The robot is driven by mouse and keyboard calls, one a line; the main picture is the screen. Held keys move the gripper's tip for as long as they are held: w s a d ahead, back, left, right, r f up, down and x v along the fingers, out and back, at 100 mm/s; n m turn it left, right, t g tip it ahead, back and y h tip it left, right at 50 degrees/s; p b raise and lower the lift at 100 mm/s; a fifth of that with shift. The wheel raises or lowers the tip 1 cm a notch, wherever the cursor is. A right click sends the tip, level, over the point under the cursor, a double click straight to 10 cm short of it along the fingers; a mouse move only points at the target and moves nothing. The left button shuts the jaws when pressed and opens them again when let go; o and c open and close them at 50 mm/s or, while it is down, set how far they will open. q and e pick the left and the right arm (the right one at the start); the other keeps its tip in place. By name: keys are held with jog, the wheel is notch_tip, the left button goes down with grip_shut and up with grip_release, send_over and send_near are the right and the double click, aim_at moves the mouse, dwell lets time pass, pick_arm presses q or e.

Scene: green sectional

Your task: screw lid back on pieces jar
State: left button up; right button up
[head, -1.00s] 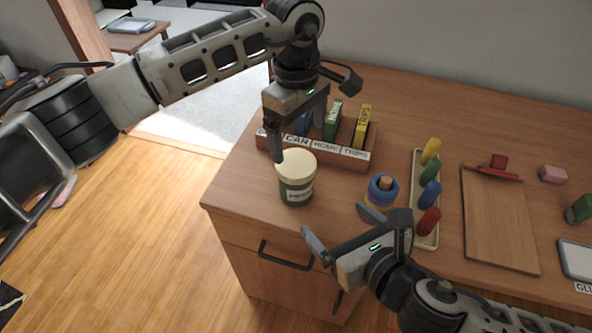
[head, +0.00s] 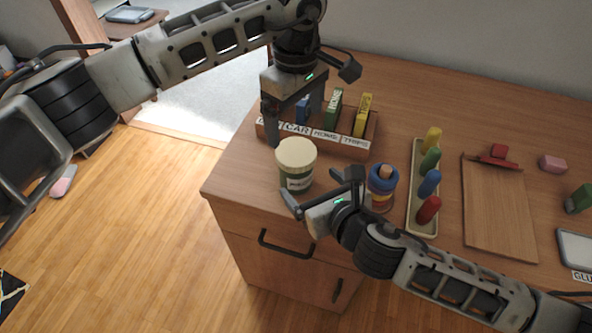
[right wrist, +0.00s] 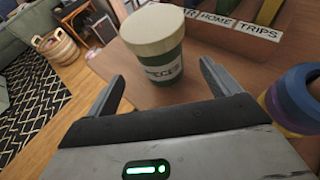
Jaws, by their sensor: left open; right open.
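The pieces jar (head: 296,178) is a green jar with a white label, upright near the front left corner of the wooden top. A cream lid (head: 296,152) sits on its mouth; I cannot tell how tightly. In the right wrist view the jar (right wrist: 162,66) and its lid (right wrist: 152,27) stand just beyond my fingertips. My right gripper (head: 318,188) is open and empty, close in front of the jar, and its open fingers also show in the right wrist view (right wrist: 160,88). My left gripper (head: 292,125) is open and empty, above and behind the lid.
A wooden box with labelled slots (head: 350,149) stands behind the jar. A blue, yellow and purple round container (head: 381,190) is right of my right gripper. Farther right are a tray of coloured pegs (head: 420,214) and a wooden board (head: 497,212). The top's left edge is close to the jar.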

aim_at(304, 177)
jog(key=x, duration=0.6)
jog(key=shift+w+a+f, duration=0.1)
jog(key=shift+w+a, duration=0.1)
jog(key=shift+w, duration=0.1)
grip_shut()
pick_arm(q)
jog(key=n, duration=1.3)
jog(key=shift+n, duration=0.4)
jog(key=n, duration=1.3)
